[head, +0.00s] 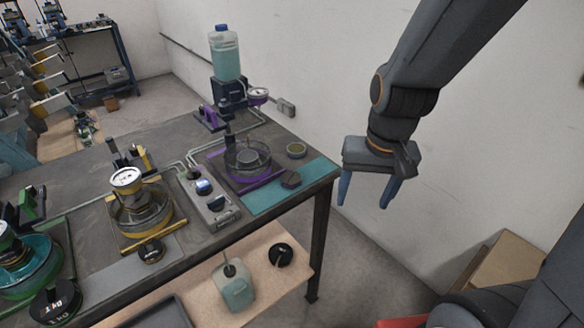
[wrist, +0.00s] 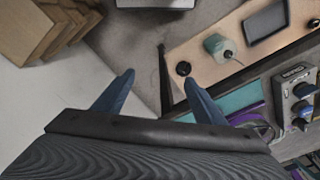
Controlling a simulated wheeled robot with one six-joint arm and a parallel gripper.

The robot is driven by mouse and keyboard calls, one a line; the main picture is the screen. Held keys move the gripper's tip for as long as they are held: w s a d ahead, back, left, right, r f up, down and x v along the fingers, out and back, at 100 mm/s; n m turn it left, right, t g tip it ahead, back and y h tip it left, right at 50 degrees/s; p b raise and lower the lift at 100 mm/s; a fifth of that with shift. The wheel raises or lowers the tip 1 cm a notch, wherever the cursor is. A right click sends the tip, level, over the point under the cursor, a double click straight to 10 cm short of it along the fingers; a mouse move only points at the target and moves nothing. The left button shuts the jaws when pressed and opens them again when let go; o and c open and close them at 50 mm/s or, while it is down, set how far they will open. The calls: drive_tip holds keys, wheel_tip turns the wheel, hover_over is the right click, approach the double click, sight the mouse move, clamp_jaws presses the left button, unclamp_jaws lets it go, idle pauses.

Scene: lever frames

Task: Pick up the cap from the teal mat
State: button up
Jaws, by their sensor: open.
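The teal mat (head: 320,171) lies along the near right edge of the workbench. I cannot make out the cap in the wrist view; the gripper body covers part of the bench.
A lower shelf holds a teal jug (head: 234,290) and a black round piece (head: 281,255). Cardboard (head: 505,262) stands right.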

drive_tip(key=w+a+m+y, duration=0.2)
drive_tip(key=w+a+m, duration=0.45)
drive_tip(key=m, duration=0.55)
drive_tip(key=m+y, duration=0.2)
drive_tip(key=m, duration=0.8)
approach(291, 177)
drive_tip(key=shift+s+a+f+m+t, duration=0.3)
drive_tip(key=shift+s+a+f+t, duration=0.2)
drive_tip(key=shift+s, duration=0.05)
drive_tip(key=x, duration=0.6)
drive_tip(key=shift+w+d+f, duration=0.15)
drive_tip(key=shift+w+f, duration=0.05)
drive_tip(key=shift+f, duration=0.15)
drive_tip(key=c, duration=1.4)
drive_tip(key=shift+o, duration=0.2)
drive_tip(key=shift+r, duration=0.1)
